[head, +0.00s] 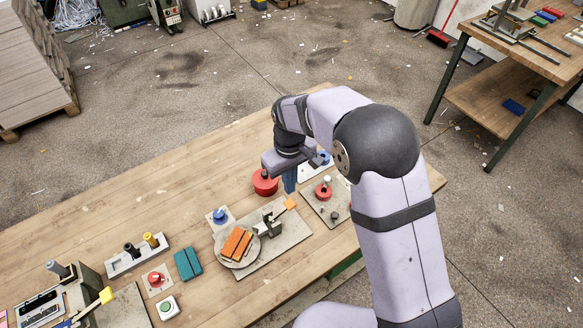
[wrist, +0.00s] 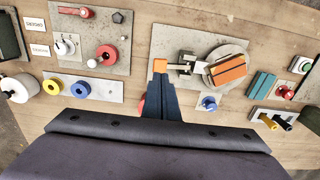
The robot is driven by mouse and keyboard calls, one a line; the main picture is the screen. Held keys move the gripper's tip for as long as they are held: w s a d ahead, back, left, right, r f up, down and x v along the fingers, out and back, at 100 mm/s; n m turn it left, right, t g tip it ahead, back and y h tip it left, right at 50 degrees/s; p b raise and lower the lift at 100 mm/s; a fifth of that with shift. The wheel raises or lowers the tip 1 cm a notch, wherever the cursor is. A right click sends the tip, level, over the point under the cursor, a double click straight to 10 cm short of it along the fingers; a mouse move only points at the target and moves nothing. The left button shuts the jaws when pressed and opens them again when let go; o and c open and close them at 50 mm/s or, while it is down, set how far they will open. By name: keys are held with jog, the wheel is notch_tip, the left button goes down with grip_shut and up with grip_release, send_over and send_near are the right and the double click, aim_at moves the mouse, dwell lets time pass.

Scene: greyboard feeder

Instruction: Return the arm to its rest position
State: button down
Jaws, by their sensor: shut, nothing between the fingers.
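My gripper (head: 289,188) points down above the workbench, near the middle of its fixtures. In the wrist view its blue fingers (wrist: 161,78) are together, with nothing between them. The fingertips appear beside the orange handle end (wrist: 160,65) of a toggle clamp; I cannot tell whether they touch it. The clamp stands on a grey plate (head: 293,236) with a round disc that carries an orange block (head: 237,243). The orange handle (head: 290,203) also shows in the head view, just below the fingers. My arm reaches in from the right.
A red round part (head: 265,183) stands close behind my gripper, partly hidden in the wrist view. A blue knob (head: 220,215), a teal block (head: 187,263) and a red-knob plate (head: 325,203) are around. The bench's far left surface (head: 130,205) is bare.

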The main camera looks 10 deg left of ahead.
jog(key=shift+f+m, duration=0.3)
jog(key=shift+m, duration=0.2)
jog(key=s+d+f+m+g+h, duration=0.1)
jog(key=s+d+f+m+g, duration=0.15)
jog(key=s+d, duration=1)
jog(key=s+d+r+m, duration=0.3)
jog(key=s+d+r, duration=0.1)
jog(key=s+d, duration=0.4)
jog(key=w+d+r+m+t+y, duration=0.1)
jog(key=w+d+r+m+t, duration=0.1)
jog(key=w+d+r, duration=0.1)
jog(key=shift+d+b, duration=0.45)
jog(key=shift+d, duration=0.4)
jog(key=shift+m+t, duration=0.25)
